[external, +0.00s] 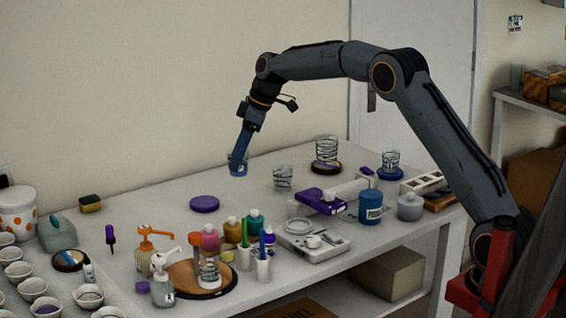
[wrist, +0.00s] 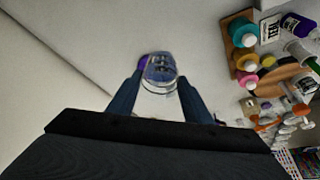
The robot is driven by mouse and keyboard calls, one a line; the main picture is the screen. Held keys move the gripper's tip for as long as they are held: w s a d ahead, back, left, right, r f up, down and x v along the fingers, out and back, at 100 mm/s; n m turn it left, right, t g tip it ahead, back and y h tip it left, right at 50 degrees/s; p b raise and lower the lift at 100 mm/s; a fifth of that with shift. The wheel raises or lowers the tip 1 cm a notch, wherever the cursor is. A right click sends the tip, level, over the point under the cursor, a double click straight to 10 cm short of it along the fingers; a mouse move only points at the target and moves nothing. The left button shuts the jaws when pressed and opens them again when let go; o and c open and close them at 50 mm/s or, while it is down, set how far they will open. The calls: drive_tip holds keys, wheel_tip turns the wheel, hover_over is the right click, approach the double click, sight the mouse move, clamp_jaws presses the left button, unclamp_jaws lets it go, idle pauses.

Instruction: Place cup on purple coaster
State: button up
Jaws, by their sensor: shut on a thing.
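My gripper (external: 239,157) is shut on a small clear cup (external: 238,169) near the back of the white table. In the wrist view the cup (wrist: 161,72) sits between the two blue fingers of my gripper (wrist: 161,86). The purple coaster (external: 204,204) lies flat and empty on the table, in front and to the left of the cup. In the wrist view a purple patch of the coaster (wrist: 143,63) shows past the cup, which hides the rest. I cannot tell whether the cup touches the table.
A clear striped cup (external: 283,178) stands to the right. Other cups stand on a brown coaster (external: 314,168) and a blue coaster (external: 390,173). Several coloured bottles, a scale (external: 313,243) and a round wooden board (external: 184,281) fill the front. The table around the purple coaster is clear.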

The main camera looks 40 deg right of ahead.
drive_tip(key=w+a+r+m+t+h+b, duration=0.1)
drive_tip(key=w+a+m+h+b, duration=0.1)
drive_tip(key=w+a+m, duration=0.35)
drive_tip(key=p, duration=0.2)
hover_over(210, 205)
drive_tip(key=shift+m, duration=0.25)
wheel_tip(210, 205, down, 9)
drive_tip(key=shift+s+f, duration=0.1)
drive_tip(key=shift+f, duration=0.1)
drive_tip(key=shift+f, duration=0.2)
drive_tip(key=o, duration=1.1)
drive_tip(key=shift+s+r, duration=0.1)
drive_tip(key=shift+r, duration=0.45)
drive_tip(key=b+v, duration=0.2)
drive_tip(key=v, duration=0.9)
drive_tip(key=shift+s+d, duration=0.2)
